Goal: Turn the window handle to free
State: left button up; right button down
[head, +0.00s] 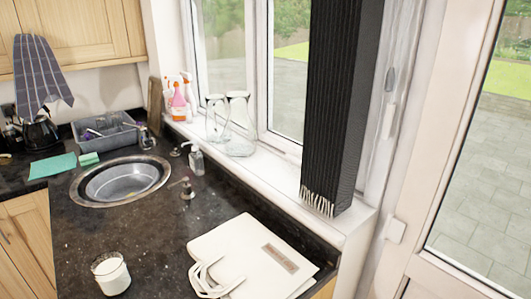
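The window (298,70) is above the sill at the back, with white frames and grass and paving showing through the glass. I cannot make out a handle on it for certain. A dark ribbed hanging (340,90) with a white fringe covers the window's right part and hides what is behind it. Neither of my grippers is in view.
Glass jugs (240,125) and spray bottles (183,95) stand on the sill (275,170). The dark counter holds a round sink (120,182), a white bag (235,250) and a white candle (111,272). A glazed door (490,180) is at right.

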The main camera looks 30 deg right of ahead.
aim_at(299, 162)
jog(key=z, duration=0.45)
jog(key=j+z, duration=0.15)
jog(key=z, duration=0.3)
jog(key=j+z, duration=0.1)
jog(key=z, duration=0.3)
jog(key=i+l, duration=0.1)
jog(key=u, duration=0.05)
